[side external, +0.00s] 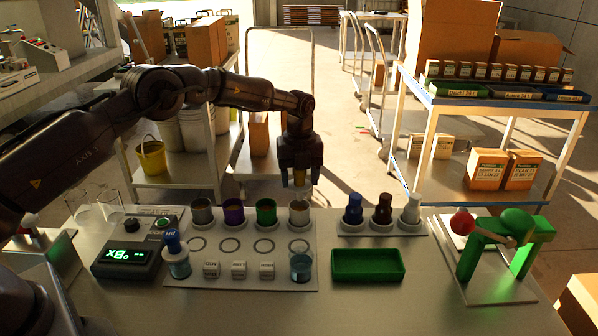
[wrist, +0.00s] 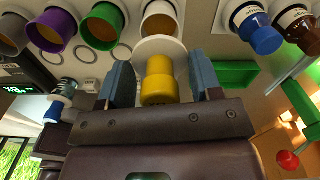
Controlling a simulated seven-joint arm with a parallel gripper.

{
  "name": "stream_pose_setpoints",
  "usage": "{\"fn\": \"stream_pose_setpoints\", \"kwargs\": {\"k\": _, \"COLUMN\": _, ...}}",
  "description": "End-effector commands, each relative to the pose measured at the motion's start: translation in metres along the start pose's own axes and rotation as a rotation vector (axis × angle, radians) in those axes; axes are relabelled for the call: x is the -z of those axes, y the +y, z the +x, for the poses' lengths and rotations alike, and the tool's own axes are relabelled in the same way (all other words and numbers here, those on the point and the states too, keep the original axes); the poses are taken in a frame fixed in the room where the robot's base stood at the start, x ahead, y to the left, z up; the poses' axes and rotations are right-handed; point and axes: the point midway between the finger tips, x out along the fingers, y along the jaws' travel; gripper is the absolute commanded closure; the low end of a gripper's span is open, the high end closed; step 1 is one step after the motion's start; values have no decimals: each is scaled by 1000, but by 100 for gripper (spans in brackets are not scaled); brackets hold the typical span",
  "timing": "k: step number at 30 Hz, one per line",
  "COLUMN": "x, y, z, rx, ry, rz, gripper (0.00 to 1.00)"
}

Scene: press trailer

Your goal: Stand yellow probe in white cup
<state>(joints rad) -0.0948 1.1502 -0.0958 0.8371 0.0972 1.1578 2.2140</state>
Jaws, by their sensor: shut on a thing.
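My gripper (side external: 300,184) is shut on the yellow probe (wrist: 161,84) and points down. In the side external view only a small part of the probe (side external: 299,177) shows between the fingers. The white cup (side external: 299,217) stands at the right end of a row of cups on a pale board. The probe is above this cup, and a small gap seems to separate them. In the wrist view the cup (wrist: 162,20) lies just beyond the probe, with a pale disc between them. The probe's lower tip is hard to make out.
A grey cup (side external: 201,214), a purple cup (side external: 233,213) and a green cup (side external: 265,213) stand to the left. A beaker (side external: 301,266) stands in front of the white cup. A blue-topped probe (side external: 171,240) stands at left. Bottles (side external: 382,209) and a green tray (side external: 367,265) are at right.

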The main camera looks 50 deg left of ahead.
Motion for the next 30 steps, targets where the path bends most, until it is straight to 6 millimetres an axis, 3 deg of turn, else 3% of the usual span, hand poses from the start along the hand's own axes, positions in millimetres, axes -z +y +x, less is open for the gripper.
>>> {"fn": "stream_pose_setpoints", "kwargs": {"k": 12, "x": 0, "y": 0, "z": 38, "rx": 0, "ry": 0, "rz": 1, "gripper": 66}}
{"fn": "stream_pose_setpoints", "kwargs": {"k": 30, "x": 0, "y": 0, "z": 41, "rx": 0, "ry": 0, "rz": 0, "gripper": 66}}
